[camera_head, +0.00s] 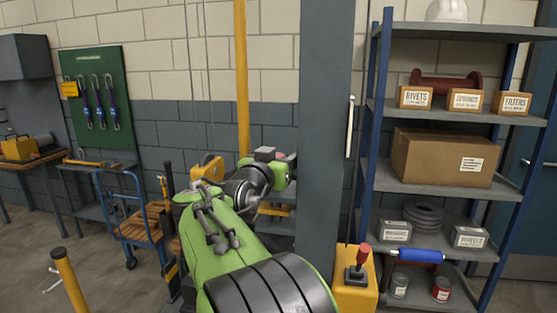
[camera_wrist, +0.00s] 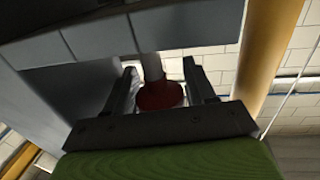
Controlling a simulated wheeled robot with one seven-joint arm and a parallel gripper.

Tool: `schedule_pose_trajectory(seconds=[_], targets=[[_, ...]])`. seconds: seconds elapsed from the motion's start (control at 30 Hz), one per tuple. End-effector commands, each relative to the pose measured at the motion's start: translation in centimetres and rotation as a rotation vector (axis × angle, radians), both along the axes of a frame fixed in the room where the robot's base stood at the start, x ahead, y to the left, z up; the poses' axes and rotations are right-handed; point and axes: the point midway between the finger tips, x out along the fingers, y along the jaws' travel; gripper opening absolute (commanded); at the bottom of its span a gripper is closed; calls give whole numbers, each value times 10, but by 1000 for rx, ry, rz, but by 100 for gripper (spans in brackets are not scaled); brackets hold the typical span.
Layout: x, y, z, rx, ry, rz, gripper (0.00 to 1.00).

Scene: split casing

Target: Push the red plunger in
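In the wrist view, the red plunger (camera_wrist: 160,96) is a dark red round head on a pale grey shaft. The shaft runs up to a grey block (camera_wrist: 190,28) across the top of the picture. My gripper (camera_wrist: 160,82) has its two dark fingers spread, one on each side of the plunger, with the head between them near the palm. I cannot tell whether the head touches the palm. In the head view, my green arm reaches forward, and a small reddish patch (camera_head: 278,154) shows by its far end; the fingers are not clear there.
A grey pillar (camera_head: 325,120) stands right of my arm. A yellow box with a red-knobbed lever (camera_head: 363,255) is in front of it. A loaded shelf (camera_head: 450,112) stands at right. A yellow pipe (camera_head: 241,75) runs up the wall; a blue cart (camera_head: 128,215) is at left.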

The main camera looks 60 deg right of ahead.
Motion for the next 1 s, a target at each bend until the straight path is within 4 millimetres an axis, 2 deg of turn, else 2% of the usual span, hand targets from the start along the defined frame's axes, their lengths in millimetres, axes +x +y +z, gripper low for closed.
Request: schedule_pose_trajectory(seconds=[0.17, 0.4, 0.63, 1.0], targets=[[-4, 21, 0, 0, -3, 6, 55], [-19, 81, -1, -1, -2, 8, 55], [-31, 127, -1, 0, 1, 6, 55], [-38, 146, 0, 1, -2, -3, 55]])
